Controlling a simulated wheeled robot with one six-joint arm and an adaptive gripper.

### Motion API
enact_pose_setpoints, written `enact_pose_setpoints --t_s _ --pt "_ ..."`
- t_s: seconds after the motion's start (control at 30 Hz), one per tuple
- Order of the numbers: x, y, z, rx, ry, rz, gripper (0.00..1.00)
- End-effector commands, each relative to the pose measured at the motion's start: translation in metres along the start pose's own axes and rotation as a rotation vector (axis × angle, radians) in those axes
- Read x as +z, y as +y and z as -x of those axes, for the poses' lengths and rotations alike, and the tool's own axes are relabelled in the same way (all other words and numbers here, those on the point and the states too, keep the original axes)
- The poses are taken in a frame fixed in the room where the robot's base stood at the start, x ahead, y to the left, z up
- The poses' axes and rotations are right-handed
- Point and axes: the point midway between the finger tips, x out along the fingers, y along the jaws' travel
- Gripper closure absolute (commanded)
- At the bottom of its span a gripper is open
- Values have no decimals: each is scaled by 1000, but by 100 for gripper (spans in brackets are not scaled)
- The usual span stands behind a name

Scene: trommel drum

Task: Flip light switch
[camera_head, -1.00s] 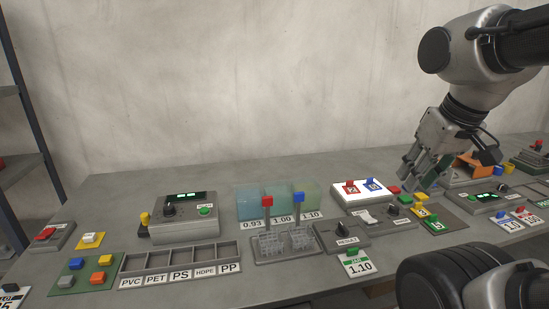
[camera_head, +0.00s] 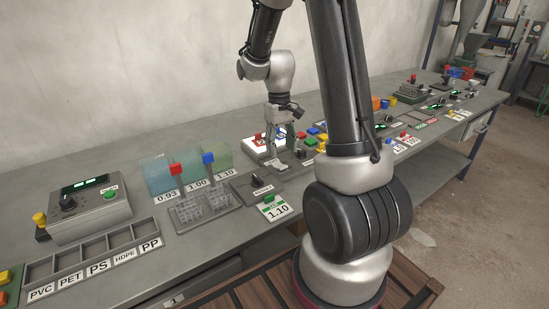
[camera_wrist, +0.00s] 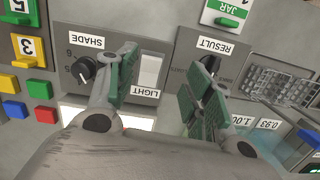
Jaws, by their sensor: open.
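The light switch is a white rocker (camera_wrist: 150,70) in a grey panel, with a LIGHT label (camera_wrist: 144,93) beside it in the wrist view. In the head view, the switch (camera_head: 281,167) is small and close under my gripper. My gripper (camera_wrist: 170,60) is open and empty, pointing down over the panel. In the wrist view the rocker shows between its two green-padded fingers, nearer the left finger. My gripper also shows in the head view (camera_head: 281,153). I cannot tell whether a finger touches the rocker, nor which way it is tipped.
A black SHADE knob (camera_wrist: 83,70) shares the switch panel. The RESULT knob (camera_wrist: 211,62) is close to the right finger. Coloured blocks (camera_wrist: 38,88) lie left in the wrist view. A lit white box (camera_head: 262,146) stands behind the panel. My arm hides part of the table.

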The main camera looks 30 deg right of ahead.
Motion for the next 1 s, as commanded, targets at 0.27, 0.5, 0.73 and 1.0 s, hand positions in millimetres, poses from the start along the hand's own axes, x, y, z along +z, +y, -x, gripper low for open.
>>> enact_pose_setpoints --t_s 0.27,0.5,0.73,1.0 --pt "-52 6 -4 18 121 76 48" --pt "-56 6 -44 17 120 76 48" --pt "-60 6 -68 18 121 76 48" --pt "-60 6 -70 18 124 75 48"
